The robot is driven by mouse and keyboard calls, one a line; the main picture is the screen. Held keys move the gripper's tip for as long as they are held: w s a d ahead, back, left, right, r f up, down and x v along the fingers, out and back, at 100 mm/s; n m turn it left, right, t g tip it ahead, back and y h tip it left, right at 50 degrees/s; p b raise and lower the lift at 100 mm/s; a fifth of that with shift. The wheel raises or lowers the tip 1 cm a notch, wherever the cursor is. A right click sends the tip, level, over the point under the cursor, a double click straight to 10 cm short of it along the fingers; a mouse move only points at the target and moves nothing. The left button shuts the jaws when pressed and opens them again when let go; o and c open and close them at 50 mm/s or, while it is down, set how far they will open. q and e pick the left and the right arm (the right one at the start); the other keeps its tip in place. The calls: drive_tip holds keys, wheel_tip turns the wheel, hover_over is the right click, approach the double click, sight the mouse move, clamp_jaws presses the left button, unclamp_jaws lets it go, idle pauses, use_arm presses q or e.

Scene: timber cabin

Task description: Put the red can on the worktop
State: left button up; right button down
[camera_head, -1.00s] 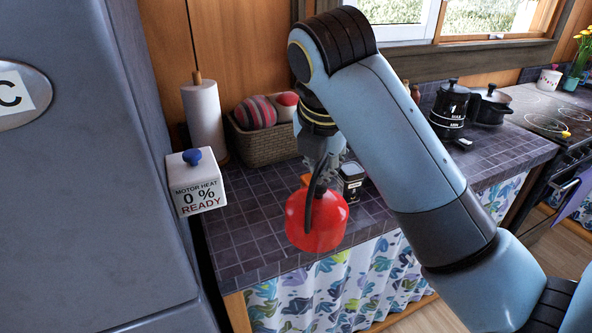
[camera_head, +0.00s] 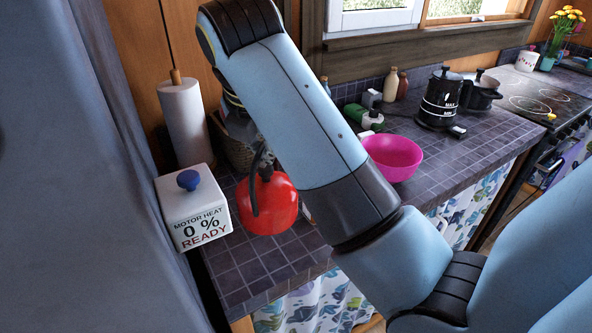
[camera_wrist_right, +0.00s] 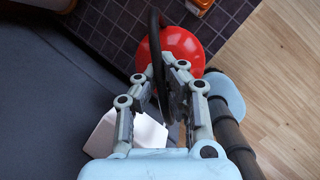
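The red can (camera_head: 268,203) is round, with a black curved handle (camera_wrist_right: 157,45). In the head view it shows over the dark tiled worktop (camera_head: 262,268), near its left end; I cannot tell whether its base touches the tiles. In the right wrist view the red can (camera_wrist_right: 178,52) is just beyond my fingertips. My right gripper (camera_wrist_right: 170,72) is closed on the black handle, a finger on each side. In the head view my right arm hides most of this gripper. My left gripper is not in view.
A white box with a blue knob (camera_head: 193,209) stands left of the can, before a paper towel roll (camera_head: 185,121). A basket (camera_head: 238,153) is partly hidden behind my arm. A pink bowl (camera_head: 391,157), a black canister (camera_head: 440,98) and the stove (camera_head: 537,98) are to the right.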

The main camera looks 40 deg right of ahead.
drive_tip(key=w, duration=0.2)
drive_tip(key=w+d, duration=0.1)
drive_tip(key=w, duration=0.2)
drive_tip(key=shift+w+d+f, duration=0.2)
drive_tip(key=shift+w+f, duration=0.1)
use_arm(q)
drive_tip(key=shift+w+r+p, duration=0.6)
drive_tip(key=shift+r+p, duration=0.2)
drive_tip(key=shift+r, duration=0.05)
use_arm(e)
wheel_tip(320, 180, down, 10)
drive_tip(key=shift+w+r, duration=0.1)
drive_tip(key=shift+r, duration=0.05)
drive_tip(key=c, duration=2)
unclamp_jaws()
drive_tip(key=o, duration=0.5)
